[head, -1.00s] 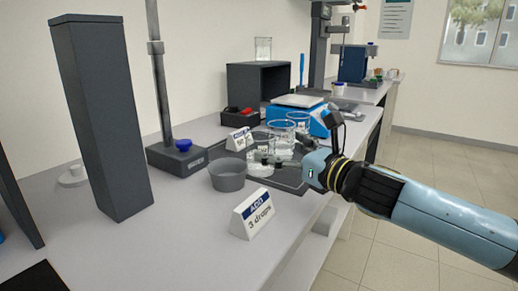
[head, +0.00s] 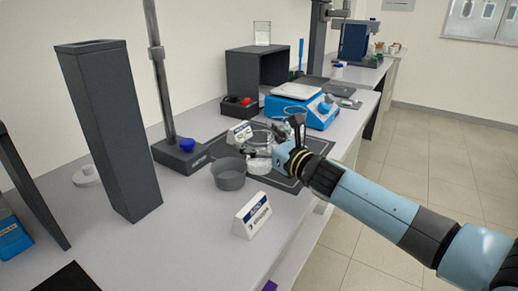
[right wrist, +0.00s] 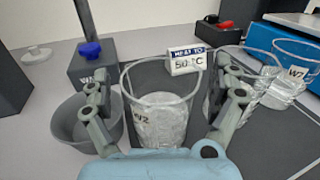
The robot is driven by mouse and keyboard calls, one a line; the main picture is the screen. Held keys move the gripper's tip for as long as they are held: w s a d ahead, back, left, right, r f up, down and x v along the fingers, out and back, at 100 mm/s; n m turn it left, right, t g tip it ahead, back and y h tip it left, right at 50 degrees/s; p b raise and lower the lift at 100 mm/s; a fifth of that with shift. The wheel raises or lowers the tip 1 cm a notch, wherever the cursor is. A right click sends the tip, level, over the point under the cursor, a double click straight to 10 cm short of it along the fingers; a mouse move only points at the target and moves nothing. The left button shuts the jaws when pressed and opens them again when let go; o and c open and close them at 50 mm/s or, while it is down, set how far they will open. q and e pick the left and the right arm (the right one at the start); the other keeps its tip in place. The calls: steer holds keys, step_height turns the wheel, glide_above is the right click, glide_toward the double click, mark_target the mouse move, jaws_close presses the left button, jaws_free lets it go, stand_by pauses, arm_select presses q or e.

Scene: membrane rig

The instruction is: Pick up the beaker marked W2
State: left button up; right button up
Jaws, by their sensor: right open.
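The beaker marked W2 (right wrist: 158,118) stands upright in the right wrist view, clear glass with pale, clear-looking contents. In the head view the beaker (head: 258,164) is partly hidden by my right gripper (head: 270,154). My right gripper (right wrist: 162,88) is open, with one finger on each side of the W2 beaker. I cannot tell whether either finger touches the glass. My left gripper is not in view.
A grey bowl (right wrist: 72,122) sits close left of the W2 beaker. Another beaker (right wrist: 245,88) stands behind the right finger, and a beaker marked W7 (right wrist: 290,75) farther right. A heating sign (right wrist: 187,61) stands behind. A white sign (head: 252,216) stands in front.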

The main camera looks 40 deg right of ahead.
steer(key=c, duration=1.4)
steer(key=shift+c, duration=0.2)
steer(key=shift+r, duration=0.15)
